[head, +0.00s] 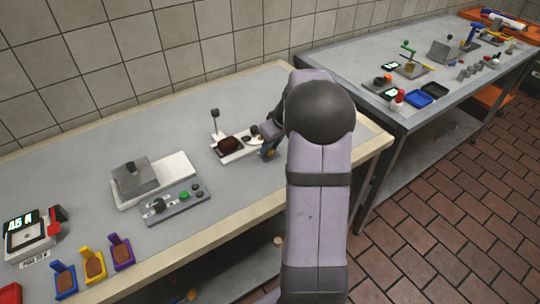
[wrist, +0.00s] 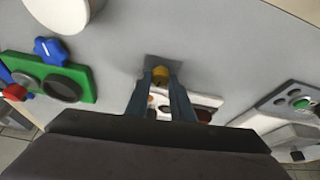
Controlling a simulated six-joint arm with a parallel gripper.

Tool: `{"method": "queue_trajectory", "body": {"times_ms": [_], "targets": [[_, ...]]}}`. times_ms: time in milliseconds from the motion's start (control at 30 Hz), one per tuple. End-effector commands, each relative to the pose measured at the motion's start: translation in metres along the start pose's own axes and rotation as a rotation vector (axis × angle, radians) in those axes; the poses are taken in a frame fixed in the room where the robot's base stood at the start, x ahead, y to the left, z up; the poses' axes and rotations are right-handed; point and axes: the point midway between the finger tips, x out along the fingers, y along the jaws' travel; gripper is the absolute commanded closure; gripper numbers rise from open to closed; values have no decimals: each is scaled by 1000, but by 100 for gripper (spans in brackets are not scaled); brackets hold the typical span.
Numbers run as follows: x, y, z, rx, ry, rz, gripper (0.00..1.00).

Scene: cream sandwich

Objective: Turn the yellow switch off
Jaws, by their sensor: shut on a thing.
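The yellow switch (wrist: 160,72) shows in the wrist view between the tips of my gripper (wrist: 160,80). It sits by a small grey plate (wrist: 151,62) beside a white board. My gripper is shut on the switch, and the fingers hide its sides. In the head view my gripper (head: 268,149) is low over the table at the right end of the white board (head: 239,154). The switch's on or off position cannot be told.
A dark brown piece (head: 229,143) is on the white board. A grey press (head: 135,178) and a control box with a green button (head: 175,203) stand to the left. In the wrist view a green panel (wrist: 77,73) with a blue knob (wrist: 50,50) lies left.

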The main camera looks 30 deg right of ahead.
Motion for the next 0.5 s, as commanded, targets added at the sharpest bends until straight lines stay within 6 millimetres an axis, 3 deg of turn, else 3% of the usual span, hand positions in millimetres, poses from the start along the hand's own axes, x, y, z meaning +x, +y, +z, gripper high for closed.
{"method": "queue_trajectory", "body": {"times_ms": [500], "targets": [[1, 4, -1, -416, 0, -172, 100]]}}
